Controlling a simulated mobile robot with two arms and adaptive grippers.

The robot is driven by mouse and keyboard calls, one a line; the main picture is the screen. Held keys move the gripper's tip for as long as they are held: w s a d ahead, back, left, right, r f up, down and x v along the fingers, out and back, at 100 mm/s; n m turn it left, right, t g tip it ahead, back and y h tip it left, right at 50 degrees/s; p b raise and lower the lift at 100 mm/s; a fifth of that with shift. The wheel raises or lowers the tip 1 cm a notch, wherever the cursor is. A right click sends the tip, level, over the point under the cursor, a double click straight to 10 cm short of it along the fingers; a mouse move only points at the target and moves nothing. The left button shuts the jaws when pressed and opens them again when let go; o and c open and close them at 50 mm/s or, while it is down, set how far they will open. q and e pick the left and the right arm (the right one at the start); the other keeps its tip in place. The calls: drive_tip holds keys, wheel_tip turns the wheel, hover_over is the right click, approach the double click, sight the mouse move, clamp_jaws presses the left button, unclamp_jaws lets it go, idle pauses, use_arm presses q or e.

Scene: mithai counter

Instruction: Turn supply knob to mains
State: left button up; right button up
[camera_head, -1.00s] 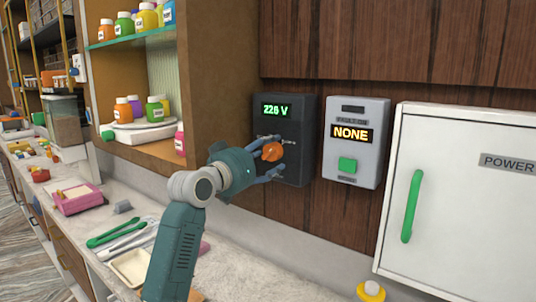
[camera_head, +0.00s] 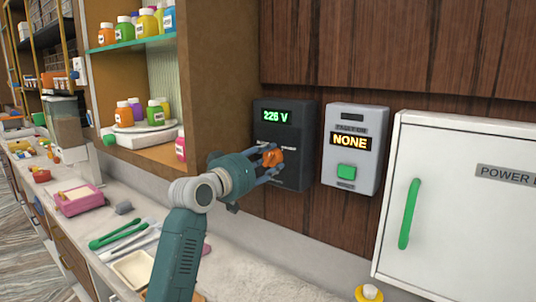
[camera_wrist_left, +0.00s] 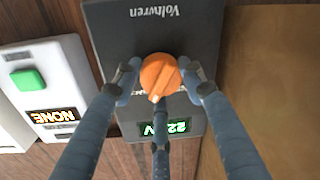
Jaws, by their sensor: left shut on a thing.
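My left gripper (camera_head: 268,163) is shut on the knob. In the left wrist view the fingers (camera_wrist_left: 158,85) stand around the orange knob (camera_wrist_left: 158,73), one on each side and one below. A pale pointer mark on the knob points down in that view, toward the display. The labels beside the knob are partly hidden by the fingers. My right gripper is not in view.
A grey box (camera_head: 355,112) with a NONE display and a green button (camera_head: 346,171) hangs to the right. A white POWER cabinet (camera_head: 462,210) with a green handle (camera_head: 409,214) is farther right. Shelves of bottles stand left. The counter (camera_head: 250,262) below is partly clear.

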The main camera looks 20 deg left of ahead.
use_arm(q)
drive_tip(key=n+p, duration=0.4)
drive_tip(key=n+g+p, duration=0.1)
drive_tip(key=n+p, duration=0.3)
drive_tip(key=n, duration=0.1)
drive_tip(key=shift+d+h, duration=0.1)
drive_tip(key=shift+h, duration=0.2)
drive_tip(key=shift+f+n+p, duration=0.1)
drive_tip(key=shift+n+p, duration=0.6)
drive_tip(key=shift+n, duration=0.5)
drive_tip(key=shift+f+n, duration=0.1)
drive_tip(key=shift+n, duration=1.3)
drive_tip(key=o, duration=1.1)
drive_tip(key=shift+o, duration=0.3)
drive_tip(key=shift+r, duration=0.2)
